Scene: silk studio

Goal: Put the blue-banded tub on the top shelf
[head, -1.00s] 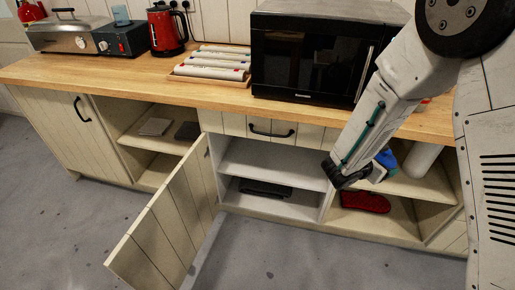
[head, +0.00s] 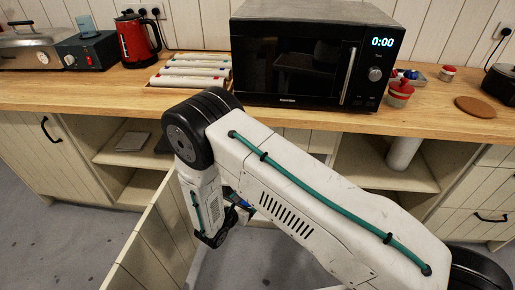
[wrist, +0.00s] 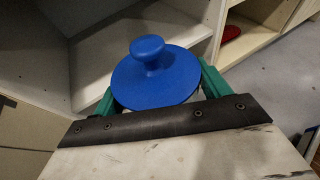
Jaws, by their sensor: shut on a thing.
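The tub shows in the wrist view as a round blue lid with a knob (wrist: 150,75); its body and any band are hidden below. My gripper (wrist: 152,92) is shut on it, with a green finger on either side. The arm hides most of the cupboard from the head.
The open plank door (head: 155,245) stands out to the left of my gripper. A microwave (head: 300,60) is on the wooden counter above. A red mitt (wrist: 230,32) lies in the neighbouring bay. A white cylinder (head: 403,152) stands in the open bay at right.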

